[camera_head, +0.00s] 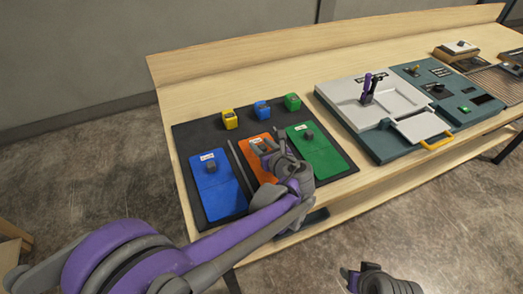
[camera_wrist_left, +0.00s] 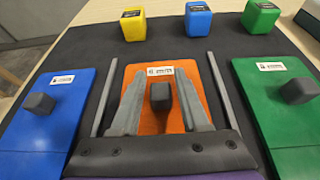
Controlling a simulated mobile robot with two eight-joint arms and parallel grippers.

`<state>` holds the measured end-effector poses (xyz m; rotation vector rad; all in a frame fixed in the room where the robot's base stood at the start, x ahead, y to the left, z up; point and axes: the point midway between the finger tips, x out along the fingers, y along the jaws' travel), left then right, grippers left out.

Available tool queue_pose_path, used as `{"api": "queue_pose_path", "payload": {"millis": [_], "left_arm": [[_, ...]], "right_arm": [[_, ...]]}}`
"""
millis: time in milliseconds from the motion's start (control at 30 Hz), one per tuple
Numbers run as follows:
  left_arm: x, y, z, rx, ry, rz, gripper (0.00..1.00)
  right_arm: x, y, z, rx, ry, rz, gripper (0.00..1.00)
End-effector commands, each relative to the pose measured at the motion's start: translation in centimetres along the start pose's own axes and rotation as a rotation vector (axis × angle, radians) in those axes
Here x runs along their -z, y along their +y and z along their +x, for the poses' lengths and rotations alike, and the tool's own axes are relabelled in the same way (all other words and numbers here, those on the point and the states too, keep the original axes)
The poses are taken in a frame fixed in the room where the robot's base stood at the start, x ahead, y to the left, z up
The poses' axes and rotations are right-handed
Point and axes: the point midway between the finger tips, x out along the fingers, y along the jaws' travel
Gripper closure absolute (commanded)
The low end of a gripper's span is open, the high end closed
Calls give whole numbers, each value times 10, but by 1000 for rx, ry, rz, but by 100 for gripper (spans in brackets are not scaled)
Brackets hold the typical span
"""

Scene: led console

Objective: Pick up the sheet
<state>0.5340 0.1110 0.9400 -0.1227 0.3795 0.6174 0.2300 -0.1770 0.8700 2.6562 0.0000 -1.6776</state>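Three flat coloured sheets with dark knobs and small labels lie on a black mat: a blue sheet (camera_head: 220,190), an orange sheet (camera_head: 252,158) and a green sheet (camera_head: 320,160). My left gripper (camera_head: 268,143) is over the orange sheet and hides much of it in the head view. In the left wrist view its two grey fingers are apart, one either side of the orange sheet's dark knob (camera_wrist_left: 160,96); I cannot tell if they touch it. My right gripper (camera_head: 375,279) is at the bottom edge, away from the table; its fingers are unclear.
Yellow (camera_head: 229,119), blue (camera_head: 262,110) and green (camera_head: 292,101) blocks stand behind the sheets. Thin dark rails (camera_wrist_left: 103,102) flank the orange sheet. A grey console (camera_head: 385,108) with a purple-handled lever stands to the right. The black mat (camera_head: 190,138) has bare room between sheets and blocks.

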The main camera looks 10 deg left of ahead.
Motion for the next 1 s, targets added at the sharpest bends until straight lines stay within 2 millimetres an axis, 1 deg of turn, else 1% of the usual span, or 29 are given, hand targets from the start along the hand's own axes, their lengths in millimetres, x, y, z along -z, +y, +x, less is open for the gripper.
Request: {"api": "queue_pose_path", "payload": {"millis": [33,167,200,233,633,733,867,1000], "left_arm": [[0,0,0,0,0,0,66],[0,0,0,0,0,0,89],[0,0,0,0,0,0,96],[0,0,0,0,0,0,100],[-1,0,0,0,-1,0,100],[-5,0,-2,0,-1,0,100],[-24,0,-10,0,-1,0,100],[-51,0,-22,0,-1,0,100]], "right_arm": [[0,0,0,0,0,0,50],[0,0,0,0,0,0,50],[0,0,0,0,0,0,50],[0,0,0,0,0,0,50],[0,0,0,0,0,0,50],[0,0,-1,0,0,0,50],[2,0,-3,0,1,0,50],[4,0,-6,0,2,0,50]]}}
